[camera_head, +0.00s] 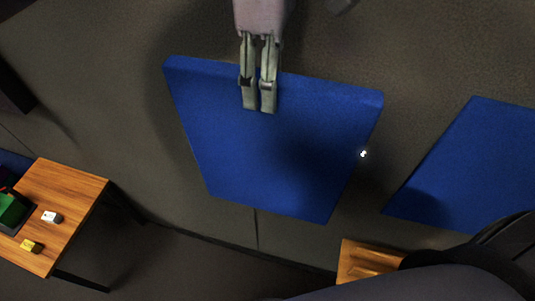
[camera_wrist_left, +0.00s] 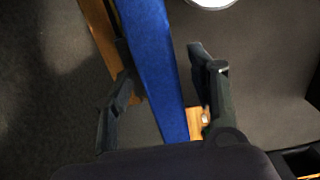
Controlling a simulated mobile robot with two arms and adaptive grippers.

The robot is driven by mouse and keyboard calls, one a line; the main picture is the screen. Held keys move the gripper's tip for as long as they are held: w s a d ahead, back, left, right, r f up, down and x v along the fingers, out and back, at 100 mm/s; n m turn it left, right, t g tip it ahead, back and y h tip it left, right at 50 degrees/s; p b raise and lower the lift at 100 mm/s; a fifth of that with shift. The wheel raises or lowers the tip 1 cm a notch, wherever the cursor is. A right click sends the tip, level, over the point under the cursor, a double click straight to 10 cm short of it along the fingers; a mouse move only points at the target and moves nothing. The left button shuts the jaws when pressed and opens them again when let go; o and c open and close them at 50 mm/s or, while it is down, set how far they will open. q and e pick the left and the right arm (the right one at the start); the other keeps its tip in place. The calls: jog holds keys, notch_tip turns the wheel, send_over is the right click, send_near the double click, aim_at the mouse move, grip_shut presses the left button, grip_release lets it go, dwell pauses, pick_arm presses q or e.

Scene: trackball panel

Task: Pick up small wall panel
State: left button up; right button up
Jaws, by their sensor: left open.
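A blue wall panel (camera_head: 280,150) is tilted in the middle of the head view, with a thick top edge. My left gripper (camera_head: 259,109) comes down from the top, and its fingers overlap the panel near that edge. In the left wrist view, the fingers of the left gripper (camera_wrist_left: 160,62) are spread, with a long blue panel edge (camera_wrist_left: 150,40) between them. Gaps show on both sides of the panel, and I cannot tell whether either finger touches it. My right gripper is not in view.
A second blue panel (camera_head: 475,165) is at the right. A wooden table (camera_head: 75,190) at the left holds a white block (camera_head: 51,217), a yellow block (camera_head: 31,246) and a dark tray with a green item. Another wooden surface (camera_head: 365,262) shows at the bottom.

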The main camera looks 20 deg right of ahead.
pick_arm(q)
jog(key=shift+f, duration=0.8)
jog(key=c, duration=0.8)
jog(key=shift+s+a, duration=0.1)
jog(key=shift+s, duration=0.05)
grip_shut()
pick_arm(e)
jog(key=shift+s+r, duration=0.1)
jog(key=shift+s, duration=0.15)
